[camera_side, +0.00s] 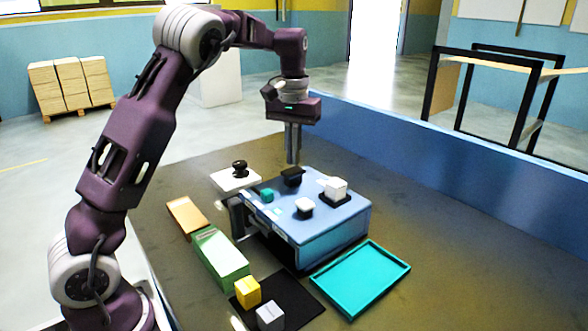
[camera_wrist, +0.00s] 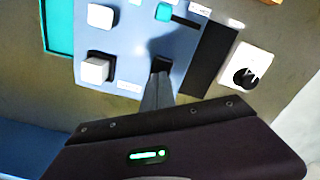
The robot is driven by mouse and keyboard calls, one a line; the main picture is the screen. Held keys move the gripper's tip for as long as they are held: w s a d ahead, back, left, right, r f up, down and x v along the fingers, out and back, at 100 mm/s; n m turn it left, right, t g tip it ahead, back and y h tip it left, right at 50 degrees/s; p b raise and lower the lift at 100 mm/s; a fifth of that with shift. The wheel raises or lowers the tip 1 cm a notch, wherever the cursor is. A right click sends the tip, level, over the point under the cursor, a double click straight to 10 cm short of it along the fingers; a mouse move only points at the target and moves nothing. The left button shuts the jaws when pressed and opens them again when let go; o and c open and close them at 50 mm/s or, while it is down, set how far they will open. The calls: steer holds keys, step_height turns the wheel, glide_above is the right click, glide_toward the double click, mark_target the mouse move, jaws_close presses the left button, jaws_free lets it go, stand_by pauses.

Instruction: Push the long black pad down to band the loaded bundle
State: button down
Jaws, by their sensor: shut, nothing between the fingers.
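A blue machine box (camera_side: 335,236) stands on the table with several raised controls on its top. A black pad (camera_side: 291,177) is on its far part; in the wrist view it (camera_wrist: 161,64) shows at the fingertips, partly hidden by them. My gripper (camera_side: 293,160) is shut and empty, pointing straight down just above this pad. Whether the fingertips touch it I cannot tell. A white block (camera_side: 304,207), a white cube (camera_side: 336,186) on a dark base, and a small teal block (camera_side: 267,195) are also on the top. I cannot make out a clearly separate bundle.
A black knob (camera_side: 240,167) on a white base stands behind the machine at left. A teal tray (camera_side: 398,267) lies at front right. A yellow box (camera_side: 247,291) and grey box (camera_side: 270,316) are on a black mat (camera_side: 298,290). Green (camera_side: 221,257) and orange (camera_side: 187,214) blocks lie left.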

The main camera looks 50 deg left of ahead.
mark_target(293, 170)
steer(key=shift+f, duration=0.15)
steer(key=shift+f, duration=1.5)
steer(key=shift+r, duration=3.55)
